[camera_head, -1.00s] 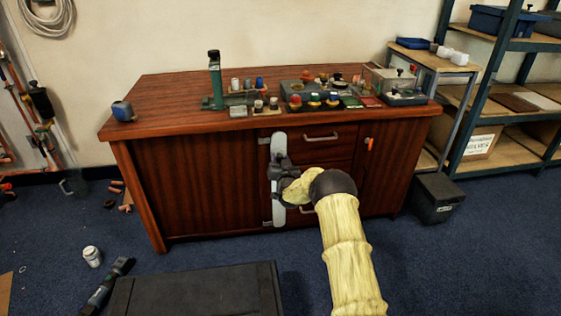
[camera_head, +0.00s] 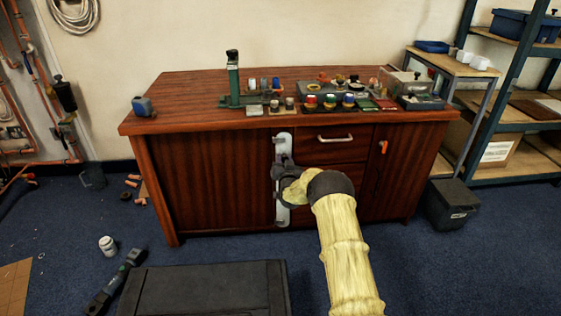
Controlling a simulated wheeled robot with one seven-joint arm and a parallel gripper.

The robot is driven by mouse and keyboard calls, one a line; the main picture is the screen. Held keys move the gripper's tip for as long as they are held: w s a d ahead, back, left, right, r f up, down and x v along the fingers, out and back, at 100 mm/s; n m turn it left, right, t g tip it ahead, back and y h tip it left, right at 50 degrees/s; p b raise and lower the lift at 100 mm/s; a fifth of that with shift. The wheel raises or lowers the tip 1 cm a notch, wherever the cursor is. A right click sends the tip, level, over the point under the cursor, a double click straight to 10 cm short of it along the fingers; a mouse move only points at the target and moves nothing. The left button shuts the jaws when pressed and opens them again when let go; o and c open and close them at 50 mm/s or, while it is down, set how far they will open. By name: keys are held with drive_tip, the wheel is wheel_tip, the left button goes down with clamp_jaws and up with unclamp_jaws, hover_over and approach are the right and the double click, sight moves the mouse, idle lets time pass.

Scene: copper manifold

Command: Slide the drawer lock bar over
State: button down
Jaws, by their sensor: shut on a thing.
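The lock bar (camera_head: 283,215) is a pale, upright strip on the cabinet front, along the left edge of the drawer stack. My gripper (camera_head: 281,172) is shut on it around the middle of its height and hides that part. The top drawer (camera_head: 355,150) is closed and has a pale handle (camera_head: 335,138). The middle drawer front is partly behind my arm, and the lower drawers are mostly hidden by it.
Small tools and colored caps stand on the cabinet top (camera_head: 190,97). An orange-handled latch (camera_head: 383,147) is on the right door. A dark case (camera_head: 205,290) lies on the floor in front. A black bin (camera_head: 452,205) stands at the right.

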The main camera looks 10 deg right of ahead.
drive_tip(key=shift+a, duration=0.3)
drive_tip(key=c, duration=1.1)
unclamp_jaws()
drive_tip(key=shift+a, duration=0.1)
drive_tip(key=shift+s, duration=0.1)
drive_tip(key=shift+s+r+p, duration=0.1)
drive_tip(key=shift+s+p, duration=0.2)
drive_tip(key=shift+s, duration=0.15)
drive_tip(key=s+a+p, duration=0.1)
drive_tip(key=s+p, duration=0.4)
drive_tip(key=s, duration=1.1)
drive_tip(key=shift+s, duration=0.2)
drive_tip(key=shift+w, duration=0.1)
